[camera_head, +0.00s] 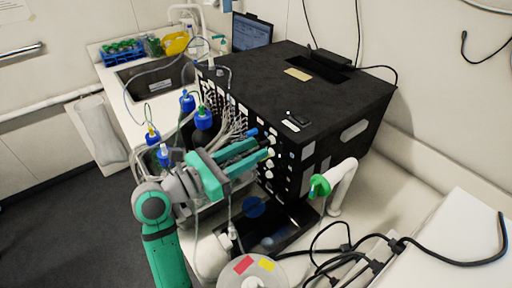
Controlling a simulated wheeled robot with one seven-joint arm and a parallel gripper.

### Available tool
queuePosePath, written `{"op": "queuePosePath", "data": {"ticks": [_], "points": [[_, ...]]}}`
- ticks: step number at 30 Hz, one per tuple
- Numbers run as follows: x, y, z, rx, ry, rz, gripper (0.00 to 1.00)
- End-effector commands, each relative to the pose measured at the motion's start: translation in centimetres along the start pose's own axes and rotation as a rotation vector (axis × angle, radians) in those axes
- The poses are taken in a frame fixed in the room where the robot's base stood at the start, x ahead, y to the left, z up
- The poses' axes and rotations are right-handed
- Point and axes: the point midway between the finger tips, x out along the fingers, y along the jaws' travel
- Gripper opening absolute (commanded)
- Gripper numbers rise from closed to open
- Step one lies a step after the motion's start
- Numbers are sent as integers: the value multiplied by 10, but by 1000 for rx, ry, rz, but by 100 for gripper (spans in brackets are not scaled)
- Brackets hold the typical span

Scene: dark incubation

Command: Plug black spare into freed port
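A large black instrument box (300,85) stands on the bench, with a front panel full of ports and fittings. My gripper (260,147) is at this panel, its two teal fingers pointing at the upper right fittings. A dark gap shows between the fingers, but whether they grip a small plug or are empty cannot be told. A blue fitting (252,132) sits just above the fingertips. Pale round fittings (270,165) run in a column just right of and below the tips. The black spare and the freed port cannot be picked out; the fingers hide part of the panel.
Blue-capped bottles (203,119) with tubing stand left of my gripper. A white curved pipe with a green end (320,186) rises at the right. Black cables (375,265) lie at the lower right. A sink (155,75) and a laptop (252,32) are at the back.

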Motion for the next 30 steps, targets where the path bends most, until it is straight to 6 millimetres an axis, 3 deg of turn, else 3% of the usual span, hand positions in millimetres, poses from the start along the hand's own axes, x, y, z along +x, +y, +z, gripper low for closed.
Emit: {"op": "queuePosePath", "data": {"ticks": [6, 13, 19, 30], "points": [[-43, 1, 0, 1, 0, 3, 32], [-76, 0, 0, 1, 0, 2, 32], [-86, 0, 0, 1, 0, 1, 32], [-86, 0, 0, 1, 0, -1, 32]]}}
